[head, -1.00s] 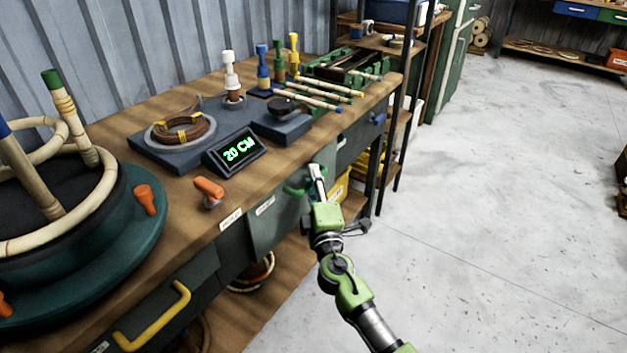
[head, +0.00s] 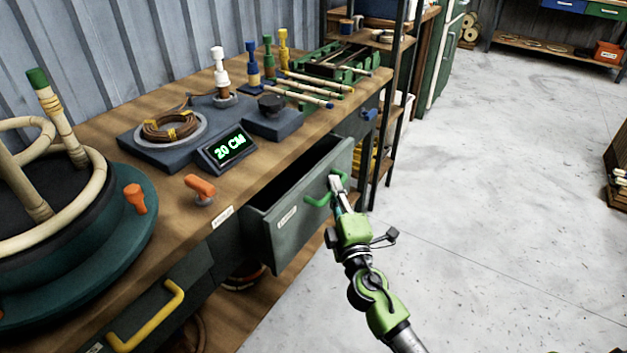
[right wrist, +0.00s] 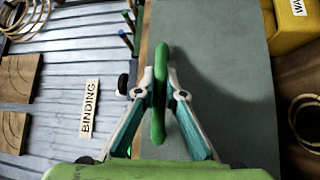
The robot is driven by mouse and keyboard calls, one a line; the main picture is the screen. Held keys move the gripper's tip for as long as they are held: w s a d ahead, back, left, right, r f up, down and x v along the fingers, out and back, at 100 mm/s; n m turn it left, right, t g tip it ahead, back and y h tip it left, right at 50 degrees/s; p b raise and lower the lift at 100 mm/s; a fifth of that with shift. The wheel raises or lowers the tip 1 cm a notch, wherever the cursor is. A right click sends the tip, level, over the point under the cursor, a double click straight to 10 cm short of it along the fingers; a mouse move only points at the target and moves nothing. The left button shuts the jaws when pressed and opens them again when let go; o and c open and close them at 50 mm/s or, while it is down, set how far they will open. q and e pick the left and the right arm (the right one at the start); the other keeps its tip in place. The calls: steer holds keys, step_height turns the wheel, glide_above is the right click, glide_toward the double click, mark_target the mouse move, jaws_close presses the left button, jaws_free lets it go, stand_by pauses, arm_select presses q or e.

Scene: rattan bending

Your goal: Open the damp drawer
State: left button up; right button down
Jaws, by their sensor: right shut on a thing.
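A grey-green drawer (head: 305,228) under the workbench is pulled out, and its dark inside shows. Its front carries a small white label (head: 287,217), too small to read. My right gripper (head: 336,185) is shut on the drawer's green handle (head: 317,201). In the right wrist view the two fingers (right wrist: 159,98) close on both sides of the green handle (right wrist: 159,72), with the grey drawer front (right wrist: 225,60) behind it. My left gripper is not in view.
The workbench (head: 105,150) holds a display (head: 228,149) reading 20 CM, a rattan coil (head: 170,128) and several tools. A closed drawer with a yellow handle (head: 150,318) is at the lower left. A dark shelf rack stands beyond the bench.

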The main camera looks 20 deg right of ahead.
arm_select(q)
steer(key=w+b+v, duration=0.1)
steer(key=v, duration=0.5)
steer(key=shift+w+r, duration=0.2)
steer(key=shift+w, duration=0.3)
arm_select(e)
steer(key=s+d, duration=0.6)
steer(key=s, duration=0.2)
steer(key=shift+w, duration=0.1)
steer(key=c, duration=2.1)
jaws_free()
